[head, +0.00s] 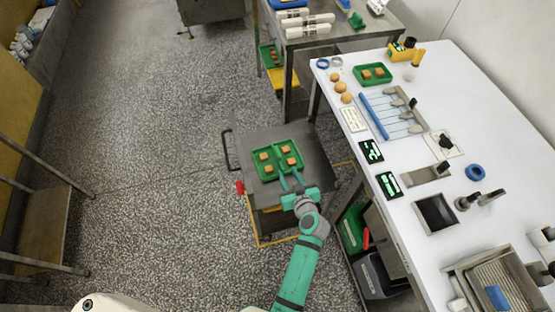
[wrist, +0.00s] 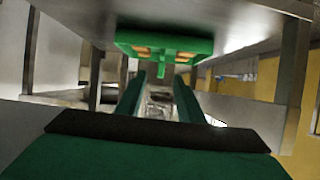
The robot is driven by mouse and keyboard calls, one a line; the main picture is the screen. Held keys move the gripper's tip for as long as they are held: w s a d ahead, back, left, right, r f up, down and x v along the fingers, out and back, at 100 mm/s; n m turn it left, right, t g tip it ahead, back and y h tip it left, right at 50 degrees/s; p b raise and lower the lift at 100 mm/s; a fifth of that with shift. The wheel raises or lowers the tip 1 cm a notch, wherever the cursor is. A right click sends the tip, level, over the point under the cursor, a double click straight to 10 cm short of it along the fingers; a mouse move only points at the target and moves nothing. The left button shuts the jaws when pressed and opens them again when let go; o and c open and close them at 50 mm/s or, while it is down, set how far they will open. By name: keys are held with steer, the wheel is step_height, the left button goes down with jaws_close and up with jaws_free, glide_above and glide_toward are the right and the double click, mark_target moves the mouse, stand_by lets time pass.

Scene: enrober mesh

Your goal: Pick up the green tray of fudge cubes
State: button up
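A green tray (head: 268,174) holding several brown fudge cubes (head: 264,156) lies on top of a small metal cart. In the wrist view the same tray (wrist: 165,50) is at the top, with a small green tab pointing towards me. My gripper (head: 290,181) is at the tray's near edge, its two fingers reaching towards it. In the wrist view the fingers stand apart with nothing held between them (wrist: 160,88). The tab lines up with the gap between the fingertips. I cannot tell whether the fingertips touch the tray.
A second green tray with cubes (head: 373,75) is on the white table (head: 440,235) at the right, among tools. Another green tray (head: 270,57) is lower, beside the far metal table. The cart (head: 313,150) has a handle on its left. Speckled floor (head: 150,130) is open to the left.

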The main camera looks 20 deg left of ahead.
mark_target(279, 156)
steer(key=shift+n+y, duration=0.5)
steer(key=w+a, duration=0.2)
steer(key=w, duration=0.1)
steer(key=w+a, duration=0.2)
steer(key=shift+w+f, duration=0.1)
steer(key=shift+w, duration=0.05)
steer(key=shift+x, duration=3.15)
steer(key=shift+f, duration=0.1)
jaws_close()
